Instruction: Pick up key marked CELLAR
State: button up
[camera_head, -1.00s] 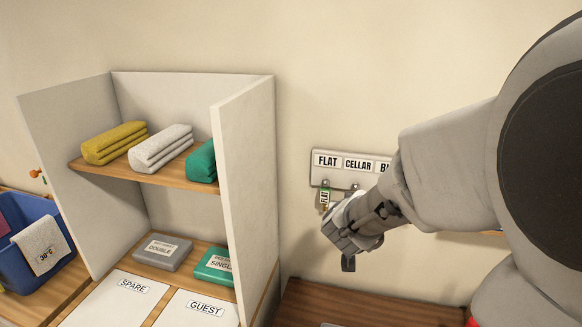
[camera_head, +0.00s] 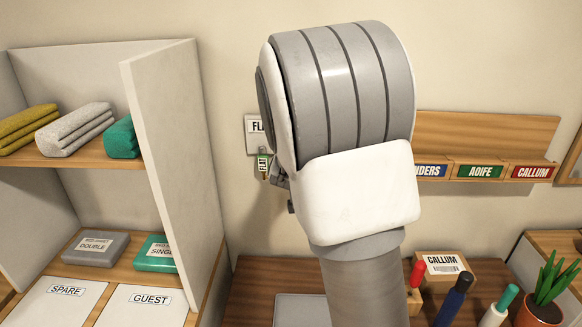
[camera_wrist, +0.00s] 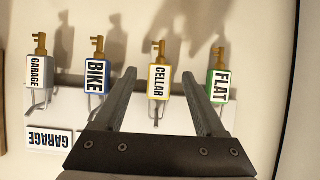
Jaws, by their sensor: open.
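The CELLAR key (camera_wrist: 158,80) has a yellow-edged tag with a white label and a brass key at its top in the wrist view. It hangs on a metal hook of the key rack (camera_wrist: 140,106). My gripper (camera_wrist: 162,80) is open, with one finger on each side of the CELLAR tag and clear space between. The right finger lies between the CELLAR key and the green FLAT key (camera_wrist: 218,84). In the head view my arm hides the CELLAR key, and only a sliver of my gripper (camera_head: 279,178) shows; the FLAT key (camera_head: 263,165) shows beside it.
The blue BIKE key (camera_wrist: 96,76) hangs just left of the left finger, and the GARAGE key (camera_wrist: 39,72) is further left. The white shelf unit (camera_head: 165,150) stands left of the rack. Pens and a CALLUM box (camera_head: 440,270) stand below right.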

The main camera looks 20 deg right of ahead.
jog(key=shift+x, duration=1.5)
grip_shut()
